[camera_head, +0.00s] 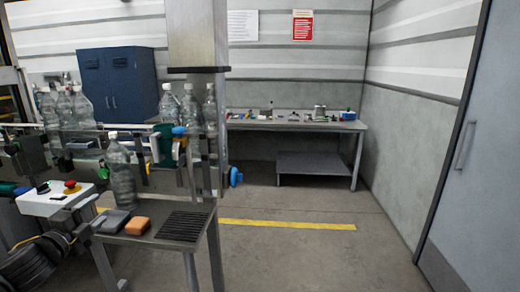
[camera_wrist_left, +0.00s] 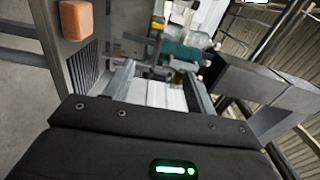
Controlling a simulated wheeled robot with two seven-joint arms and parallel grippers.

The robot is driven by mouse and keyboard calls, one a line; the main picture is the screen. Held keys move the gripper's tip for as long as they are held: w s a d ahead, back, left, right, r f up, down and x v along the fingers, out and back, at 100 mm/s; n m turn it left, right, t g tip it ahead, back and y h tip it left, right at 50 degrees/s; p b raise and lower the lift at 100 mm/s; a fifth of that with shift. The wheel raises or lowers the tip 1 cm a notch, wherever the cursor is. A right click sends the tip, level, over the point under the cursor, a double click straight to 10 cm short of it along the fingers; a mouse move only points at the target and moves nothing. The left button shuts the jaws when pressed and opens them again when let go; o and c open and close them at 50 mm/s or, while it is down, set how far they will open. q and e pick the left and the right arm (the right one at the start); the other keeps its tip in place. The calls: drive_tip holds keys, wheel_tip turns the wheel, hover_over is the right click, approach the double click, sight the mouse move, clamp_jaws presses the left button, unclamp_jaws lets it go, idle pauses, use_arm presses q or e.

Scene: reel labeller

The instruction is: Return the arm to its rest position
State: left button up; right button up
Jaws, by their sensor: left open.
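My left gripper (camera_head: 80,232) is low at the left in the head view, beside the small metal table and in front of the white control box (camera_head: 55,198). In the left wrist view my left gripper (camera_wrist_left: 159,72) has its two fingers apart, with nothing held between them. A pale surface shows beyond the fingers. A clear bottle (camera_head: 121,178) stands upright on the small table (camera_head: 140,238), apart from the gripper. My right gripper is not in view.
An orange block (camera_head: 137,226) and a grey block (camera_head: 112,221) lie on the small table by a slotted grate (camera_head: 184,226). Several bottles stand on the machine behind. A workbench (camera_head: 300,125) is at the back wall. The floor (camera_head: 320,255) at right is clear.

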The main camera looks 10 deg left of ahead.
use_arm(q)
drive_tip(key=a+f+n+g+y, duration=0.25)
drive_tip(key=a+f, duration=0.35)
drive_tip(key=f, duration=0.3)
drive_tip(key=a+f+n+g+y, duration=0.1)
drive_tip(key=a+f+n+y, duration=0.1)
drive_tip(key=a+f+n, duration=0.5)
drive_tip(key=s+f+n+g, duration=0.1)
drive_tip(key=s+f+g, duration=0.2)
drive_tip(key=s+f, duration=0.85)
drive_tip(key=s+f+n+g, duration=0.1)
drive_tip(key=s+f+g, duration=0.2)
drive_tip(key=f, duration=1.8)
drive_tip(key=s+d+f+n+g+h, duration=0.1)
drive_tip(key=s+d+f+g, duration=0.2)
drive_tip(key=s+d+f, duration=0.65)
drive_tip(key=s+d+f+n+g+h, duration=0.1)
drive_tip(key=s+d+f+n+g, duration=0.1)
drive_tip(key=s+d+f, duration=0.75)
drive_tip(key=s+d+f+g+h, duration=0.1)
drive_tip(key=s+d+f, duration=0.2)
drive_tip(key=s+d, duration=0.5)
drive_tip(key=s+d+f+g+h, duration=0.1)
drive_tip(key=s+d+f, duration=0.3)
drive_tip(key=s+d, duration=0.4)
drive_tip(key=shift+s+d+f+n+g, duration=0.25)
drive_tip(key=shift+d+n+g, duration=0.1)
drive_tip(key=shift+d, duration=0.35)
